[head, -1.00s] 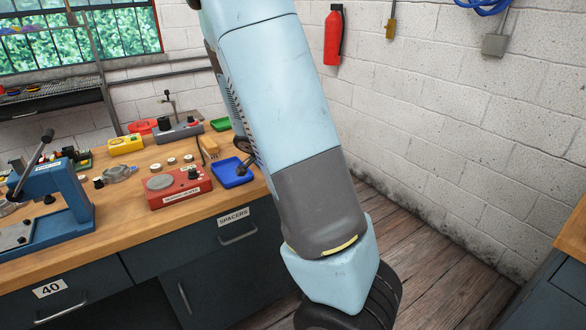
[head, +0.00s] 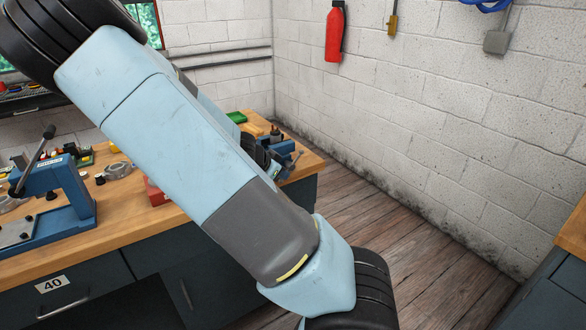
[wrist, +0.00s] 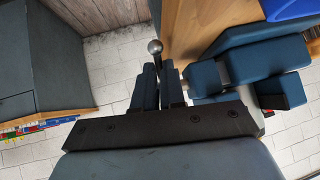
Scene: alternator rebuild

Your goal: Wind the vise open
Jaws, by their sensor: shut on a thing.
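The vise (wrist: 262,60) shows as dark blue blocks at the right of the wrist view, by the wooden bench edge. In the head view part of the blue vise (head: 285,160) shows at the bench's right end, beyond my arm. My gripper (wrist: 158,74) is shut on the vise handle (wrist: 155,47), a metal bar whose silver ball end sticks out past the fingertips. The rest of the bar is hidden between the fingers. My forearm hides most of the gripper in the head view. I cannot tell how wide the vise jaws stand.
The wooden bench (head: 120,230) carries a blue press (head: 60,200) at left and a red box (head: 155,192) partly behind my arm. A green tray (head: 236,117) is at the back. Wooden floor (head: 400,220) is clear right of the bench. Another cabinet (head: 565,290) stands at right.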

